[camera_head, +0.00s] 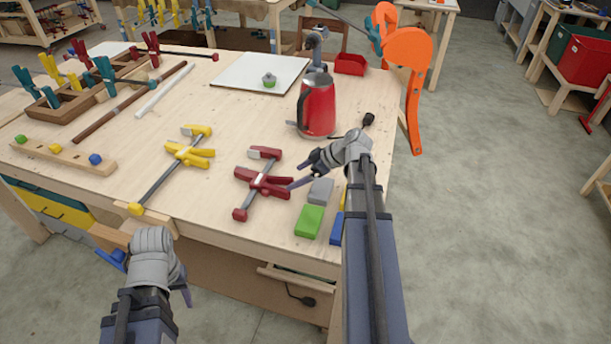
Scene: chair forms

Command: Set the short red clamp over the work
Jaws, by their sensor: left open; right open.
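The short red clamp (263,183) lies on the table near its front edge, its dark bar running between two red jaws. A longer yellow clamp (170,170) lies to its left, its lower end by a wooden piece at the front edge. I cannot tell which piece is the work. My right gripper (302,172) is open just right of the red clamp. One fingertip overlaps the clamp's handle in the picture; contact is unclear. My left gripper (146,277) is low in front of the table edge, open, with its fingers partly hidden behind its wrist.
Green (309,221) and grey (320,190) blocks lie beside my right arm. A red kettle (317,106) stands behind my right gripper. A wooden rail with coloured knobs (62,157) lies at left. The table between the clamps and rods is clear.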

